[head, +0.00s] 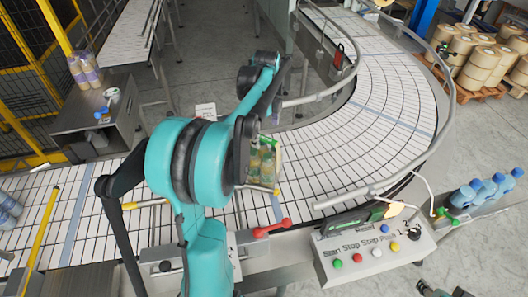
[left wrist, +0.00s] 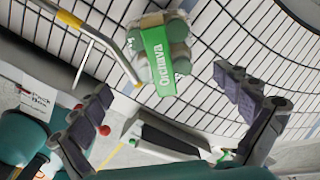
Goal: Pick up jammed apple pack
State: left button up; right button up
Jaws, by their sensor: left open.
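The apple pack (head: 264,163), a small pack with a green label, sits on the white slatted conveyor just right of my left gripper (head: 250,148) in the head view. The gripper and wrist partly cover it there. In the left wrist view, the pack (left wrist: 158,58) shows its green "Orchava" label and rounded pale-green contents, close to a curved metal rail. My left gripper (left wrist: 168,98) is open, with its fingers spread wide apart and nothing between them. The pack lies beyond the fingertips. Dark parts at the head view's bottom right edge may be my right gripper, cut off by the frame.
A guide rail (head: 345,197) borders the curved conveyor (head: 365,140). A control box (head: 372,262) with coloured buttons and a red-handled lever (head: 272,229) stand at the near side. Blue-capped bottles (head: 482,190) stand at right. A yellow fence (head: 25,135) is at left.

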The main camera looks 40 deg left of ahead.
aim_at(264, 147)
pick_arm(q)
jog(key=shift+w+a+f, duration=0.1)
jog(key=f, duration=0.5)
jog(key=f+p, duration=0.1)
jog(key=f, duration=0.1)
jog(key=shift+a+f, duration=0.15)
jog(key=shift+a, duration=0.2)
jog(key=shift+d, duration=0.1)
jog(key=c, duration=1.7)
jog(key=shift+c, duration=0.2)
